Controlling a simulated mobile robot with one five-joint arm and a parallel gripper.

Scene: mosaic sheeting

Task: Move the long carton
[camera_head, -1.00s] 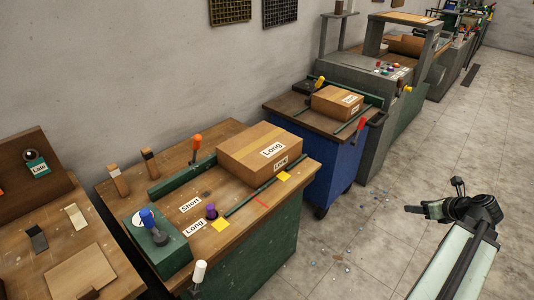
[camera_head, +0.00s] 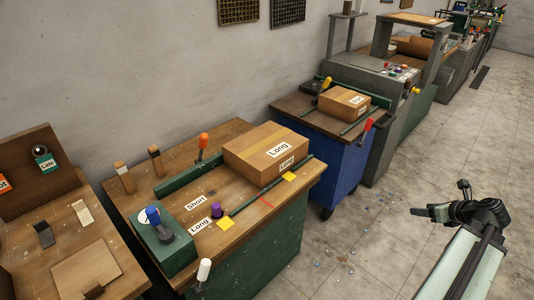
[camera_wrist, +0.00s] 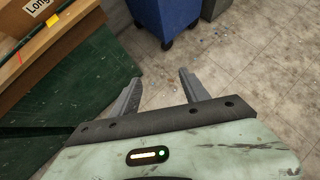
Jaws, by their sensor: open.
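The long carton (camera_head: 266,153) is a brown box with "Long" labels on its top and front side. It lies on the wooden top of the green bench, between a green rail and a thin dark rail. In the wrist view only a corner of a "Long"-labelled box (camera_wrist: 37,15) shows at the top left. My gripper (camera_head: 418,211) is out over the floor, to the right of the bench and apart from the carton. In the wrist view its two fingers (camera_wrist: 160,80) stand apart with nothing between them.
A blue cart (camera_head: 333,160) behind the bench carries a smaller carton (camera_head: 344,103). The bench holds a blue-knobbed lever (camera_head: 154,218), an orange-knobbed lever (camera_head: 202,143), a purple knob (camera_head: 216,211) and "Short" and "Long" labels. A white-knobbed lever (camera_head: 204,268) stands at its front.

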